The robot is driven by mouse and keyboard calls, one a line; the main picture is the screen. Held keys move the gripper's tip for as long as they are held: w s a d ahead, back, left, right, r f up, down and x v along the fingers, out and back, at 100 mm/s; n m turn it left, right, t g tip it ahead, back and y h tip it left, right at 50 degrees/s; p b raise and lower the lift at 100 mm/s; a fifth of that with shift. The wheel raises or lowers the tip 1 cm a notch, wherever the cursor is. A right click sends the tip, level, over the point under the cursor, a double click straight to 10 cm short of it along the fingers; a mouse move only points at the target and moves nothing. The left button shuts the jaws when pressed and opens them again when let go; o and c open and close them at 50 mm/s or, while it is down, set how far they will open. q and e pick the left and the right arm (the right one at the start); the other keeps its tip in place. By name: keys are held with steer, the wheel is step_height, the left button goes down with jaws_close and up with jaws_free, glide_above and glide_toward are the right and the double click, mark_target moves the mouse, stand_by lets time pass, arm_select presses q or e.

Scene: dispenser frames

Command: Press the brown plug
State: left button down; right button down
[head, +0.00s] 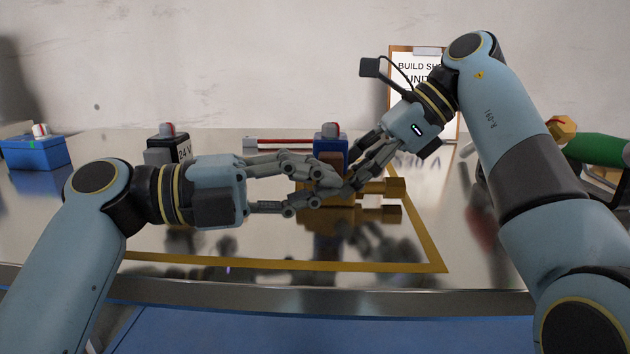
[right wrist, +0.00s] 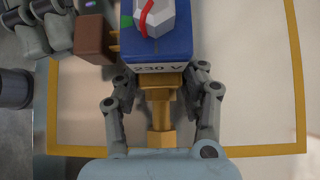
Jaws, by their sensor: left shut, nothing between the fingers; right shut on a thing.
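The brown plug (right wrist: 96,38) is beside the blue block (right wrist: 160,48) marked 230 V in the right wrist view. Its brass pins show in the narrow gap towards the block, so it is not flush. In the head view the block (head: 331,144) is mostly behind my grippers. My right gripper (right wrist: 161,98) is shut around the brass stem (right wrist: 160,115) below the block; it also shows in the head view (head: 352,180). My left gripper (head: 328,184) is shut and empty, its fingers just left of the plug. I cannot tell whether they touch it.
A grey block (head: 167,150) and a blue box (head: 34,152) stand to the left on the shiny table. A red-and-white bar (head: 290,143) lies behind. A yellow line (head: 290,265) marks the work area, with bare tabletop inside. A sign stands at the back.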

arm_select(q)
steer(key=shift+w, duration=0.1)
arm_select(e)
steer(key=shift+r, duration=0.1)
arm_select(q)
steer(key=shift+w, duration=1)
steer(key=s, duration=0.4)
steer(key=shift+s+a+f, duration=0.1)
steer(key=shift+s, duration=0.1)
steer(key=v, duration=0.9)
steer(key=shift+a, duration=0.4)
arm_select(e)
steer(key=c, duration=0.6)
jaws_free()
steer(key=shift+c, duration=0.2)
